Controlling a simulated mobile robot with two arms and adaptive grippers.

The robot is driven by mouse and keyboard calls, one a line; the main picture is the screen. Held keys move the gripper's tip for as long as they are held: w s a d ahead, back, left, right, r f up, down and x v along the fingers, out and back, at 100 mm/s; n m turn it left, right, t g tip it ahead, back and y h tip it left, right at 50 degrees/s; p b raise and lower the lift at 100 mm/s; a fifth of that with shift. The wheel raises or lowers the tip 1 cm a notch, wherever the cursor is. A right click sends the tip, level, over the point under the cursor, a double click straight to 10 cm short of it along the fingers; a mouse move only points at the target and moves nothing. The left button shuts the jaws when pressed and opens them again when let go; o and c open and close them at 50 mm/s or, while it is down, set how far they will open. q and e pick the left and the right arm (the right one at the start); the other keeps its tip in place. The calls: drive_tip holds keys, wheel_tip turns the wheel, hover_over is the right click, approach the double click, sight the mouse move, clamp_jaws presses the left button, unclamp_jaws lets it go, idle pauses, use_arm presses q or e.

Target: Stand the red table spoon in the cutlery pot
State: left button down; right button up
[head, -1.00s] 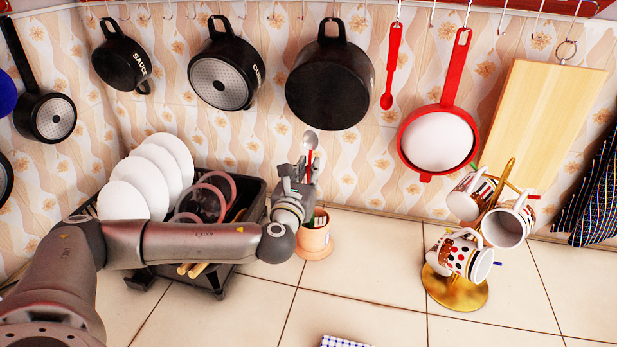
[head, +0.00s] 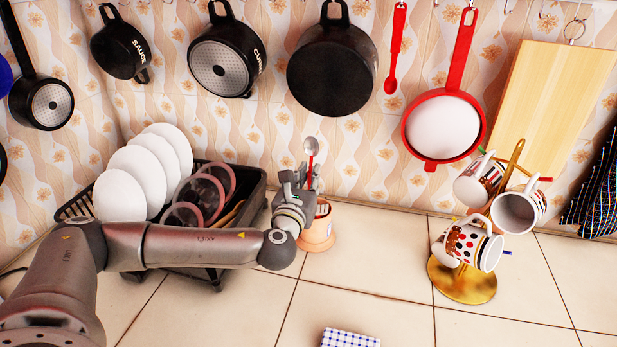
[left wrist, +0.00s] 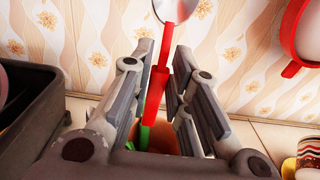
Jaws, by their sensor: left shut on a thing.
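The red table spoon, with a red handle and a silver bowl (head: 311,146), is upright with its bowl on top. My left gripper (head: 300,180) is shut on its red handle; in the left wrist view the handle (left wrist: 157,88) runs down between the fingers (left wrist: 160,75). The terracotta cutlery pot (head: 318,236) stands on the tiled counter, directly below and slightly right of the gripper. My right gripper is out of view.
A black dish rack (head: 252,199) with white plates (head: 130,190) stands left of the pot. A gold mug stand (head: 462,285) with mugs is at the right. Pans and a red strainer (head: 444,125) hang behind. The counter between pot and mug stand is clear.

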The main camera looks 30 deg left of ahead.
use_arm(q)
drive_tip(key=shift+f+b, duration=1.45)
drive_tip(key=shift+f, duration=1.05)
drive_tip(key=c, duration=1.3)
unclamp_jaws()
drive_tip(key=shift+s, duration=0.1)
drive_tip(key=v, duration=1.2)
